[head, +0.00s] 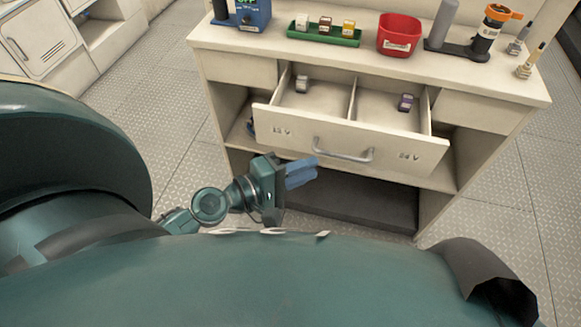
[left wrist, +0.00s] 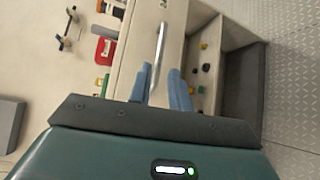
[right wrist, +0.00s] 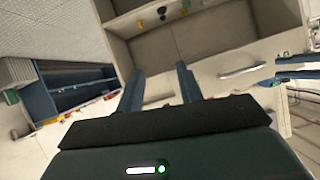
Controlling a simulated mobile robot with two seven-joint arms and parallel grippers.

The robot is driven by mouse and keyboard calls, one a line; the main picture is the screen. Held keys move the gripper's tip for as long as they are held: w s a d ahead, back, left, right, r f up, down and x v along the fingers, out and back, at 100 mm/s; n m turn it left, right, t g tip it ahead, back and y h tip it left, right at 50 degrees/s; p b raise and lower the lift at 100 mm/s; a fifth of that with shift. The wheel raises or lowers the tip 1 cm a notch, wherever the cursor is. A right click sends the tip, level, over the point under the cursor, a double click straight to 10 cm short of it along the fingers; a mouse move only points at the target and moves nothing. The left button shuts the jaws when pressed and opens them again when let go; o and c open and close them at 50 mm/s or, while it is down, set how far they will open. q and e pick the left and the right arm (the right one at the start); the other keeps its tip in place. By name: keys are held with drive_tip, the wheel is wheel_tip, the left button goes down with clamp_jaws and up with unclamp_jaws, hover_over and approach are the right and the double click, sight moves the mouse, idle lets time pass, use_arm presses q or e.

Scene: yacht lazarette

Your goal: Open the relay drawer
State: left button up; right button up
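The relay drawer (head: 352,142) stands pulled out of the bench, its two compartments visible from above. Its front bears the marks 12V and 24V and a grey bar handle (head: 343,152). A pale relay (head: 302,85) is in the left compartment and a purple one (head: 405,102) in the right. My left gripper (head: 316,168) is just below the handle's left end. In the left wrist view its blue fingers (left wrist: 160,72) are apart, with the handle (left wrist: 160,45) ahead; contact cannot be told. My right gripper (right wrist: 158,72) is open and empty; the head view does not show it.
The bench top (head: 460,75) carries a green tray (head: 323,35) of small blocks, a red bin (head: 399,36), a blue device (head: 251,14) and an orange-topped tool (head: 492,28). Open shelf space lies under the drawer. Patterned floor (head: 165,90) is clear to the left.

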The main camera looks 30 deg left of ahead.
use_arm(q)
drive_tip(key=shift+b+v, duration=0.55)
drive_tip(key=shift+v, duration=1.2)
